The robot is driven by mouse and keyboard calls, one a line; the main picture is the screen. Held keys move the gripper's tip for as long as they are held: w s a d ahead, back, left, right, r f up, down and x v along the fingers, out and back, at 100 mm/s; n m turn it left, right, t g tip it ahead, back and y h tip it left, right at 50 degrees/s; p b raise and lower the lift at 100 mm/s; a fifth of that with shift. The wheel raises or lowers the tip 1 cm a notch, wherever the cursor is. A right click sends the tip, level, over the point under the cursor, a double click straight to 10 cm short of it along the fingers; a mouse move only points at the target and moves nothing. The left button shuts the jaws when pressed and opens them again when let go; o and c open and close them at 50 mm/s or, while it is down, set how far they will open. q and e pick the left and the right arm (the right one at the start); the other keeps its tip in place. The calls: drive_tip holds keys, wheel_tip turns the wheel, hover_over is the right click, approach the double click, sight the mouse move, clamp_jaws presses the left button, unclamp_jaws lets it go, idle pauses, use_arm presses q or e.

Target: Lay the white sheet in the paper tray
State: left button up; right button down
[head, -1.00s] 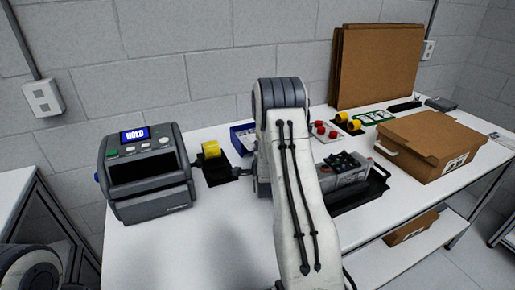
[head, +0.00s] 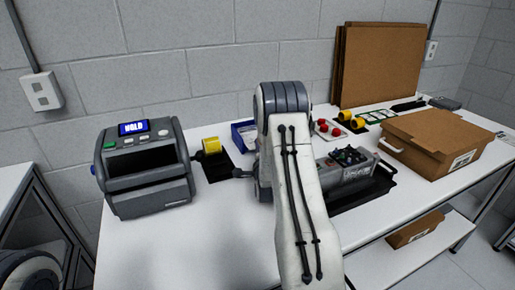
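My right arm crosses the middle of the head view and hides part of the table. Its gripper (head: 240,173) shows as small dark fingers beside the arm, pointing left, close to a black pad with a yellow roll. I cannot tell whether it is open or shut, and I see nothing clearly held in it. A blue tray (head: 239,132) is partly hidden behind the arm; it may be the paper tray, and its inside is too small to read. I cannot pick out a loose white sheet with certainty against the white table. My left gripper is not in view.
A grey label printer (head: 145,165) reading HOLD stands at left. The yellow roll (head: 211,145) is beside it. A grey device (head: 347,165) sits in a black tray right of my arm. A lidded cardboard box (head: 432,143) is at right. The front-left table is clear.

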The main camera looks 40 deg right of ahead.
drive_tip(key=shift+s+d+f, duration=0.3)
drive_tip(key=shift+f, duration=0.2)
drive_tip(key=c, duration=1)
unclamp_jaws()
drive_tip(key=shift+g, duration=0.3)
drive_tip(key=shift+s+f, duration=0.1)
drive_tip(key=shift+s+a, duration=0.4)
drive_tip(key=shift+s, duration=0.25)
drive_tip(key=shift+s+a+r, duration=0.2)
drive_tip(key=shift+s+a, duration=0.25)
drive_tip(key=shift+s+a+r+b, duration=0.4)
drive_tip(key=shift+s+a, duration=0.1)
drive_tip(key=shift+s, duration=0.25)
